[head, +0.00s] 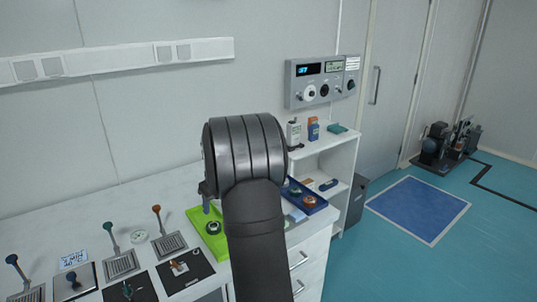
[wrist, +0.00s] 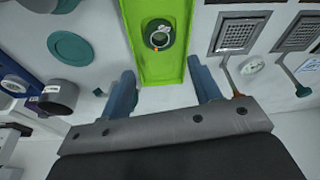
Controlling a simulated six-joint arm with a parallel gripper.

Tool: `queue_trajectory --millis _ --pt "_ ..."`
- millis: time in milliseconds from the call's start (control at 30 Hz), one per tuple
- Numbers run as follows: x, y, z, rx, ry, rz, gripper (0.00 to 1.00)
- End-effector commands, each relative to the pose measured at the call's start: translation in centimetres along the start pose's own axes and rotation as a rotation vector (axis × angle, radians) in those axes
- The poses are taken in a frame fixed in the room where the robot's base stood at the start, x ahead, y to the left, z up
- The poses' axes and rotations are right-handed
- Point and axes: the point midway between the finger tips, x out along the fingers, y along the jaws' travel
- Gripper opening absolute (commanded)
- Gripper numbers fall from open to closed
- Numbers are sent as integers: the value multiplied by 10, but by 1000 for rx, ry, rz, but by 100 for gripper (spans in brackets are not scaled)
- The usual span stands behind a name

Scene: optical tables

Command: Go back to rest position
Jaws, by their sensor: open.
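My gripper (wrist: 164,82) is open and empty in the wrist view, with two blue-grey fingers spread apart. Between and beyond the fingertips lies a lime-green tray (wrist: 178,68) holding a dark green round part (wrist: 157,35) with an orange mark. In the head view my dark arm fills the middle and hides most of the gripper. The green tray (head: 222,240) shows just left of the arm, on the white bench.
A blue tray (head: 320,207) with small parts lies right of my arm. A white shelf (head: 345,160) holds bottles. A control panel (head: 323,80) hangs on the wall. Levers with grated plates (head: 121,265) stand at left. The floor at right has a blue mat (head: 417,209).

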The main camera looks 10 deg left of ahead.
Motion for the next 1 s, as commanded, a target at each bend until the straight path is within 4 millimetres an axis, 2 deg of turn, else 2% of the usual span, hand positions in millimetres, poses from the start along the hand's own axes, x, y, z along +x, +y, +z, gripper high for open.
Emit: queue_trajectory --millis 567,600,700,833,1000 --pt "113 0 2 -1 -3 -1 57" --pt "101 0 -2 -1 4 3 57" --pt "86 0 -6 0 3 2 57" --pt "75 0 -9 0 2 1 57" --pt "69 0 -10 0 1 0 57"
